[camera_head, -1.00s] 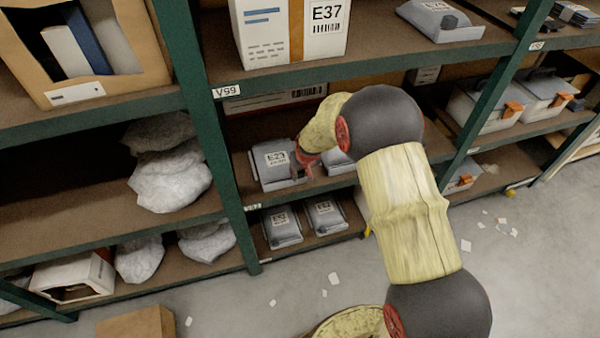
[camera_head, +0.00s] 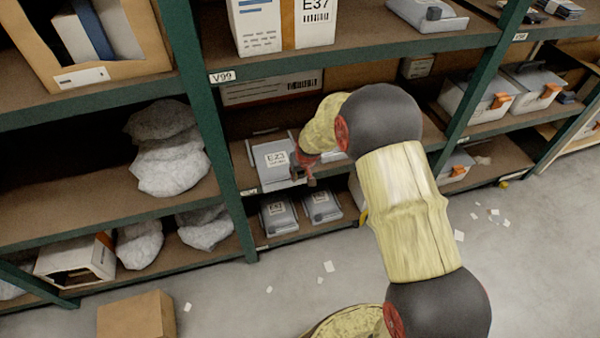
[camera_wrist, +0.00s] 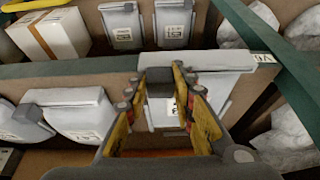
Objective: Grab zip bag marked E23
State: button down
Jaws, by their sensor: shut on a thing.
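The grey zip bag marked E23 (camera_head: 272,176) is at the middle shelf, beside the green upright labelled V99, its white label facing up. My gripper (camera_head: 303,172) is at its right side in the head view. In the wrist view the same bag (camera_wrist: 212,88) lies beyond and under the fingers. There my gripper (camera_wrist: 169,85) has its two yellow-sided fingers on either side of a dark block (camera_wrist: 160,82) on the bag, and it is shut on that block. The fingers partly cover the bag's label in the wrist view.
Two grey bags (camera_head: 279,216) lie on the shelf below. A box marked E37 (camera_head: 268,28) stands on the shelf above. The green upright (camera_head: 222,130) is close on the left. White wrapped bundles (camera_head: 172,165) fill the bay beyond it. The floor in front is mostly clear.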

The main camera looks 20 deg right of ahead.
jog(key=shift+s, duration=0.2)
jog(key=c, duration=1.5)
grip_release()
jog(key=shift+o, duration=0.4)
jog(key=v, duration=1.2)
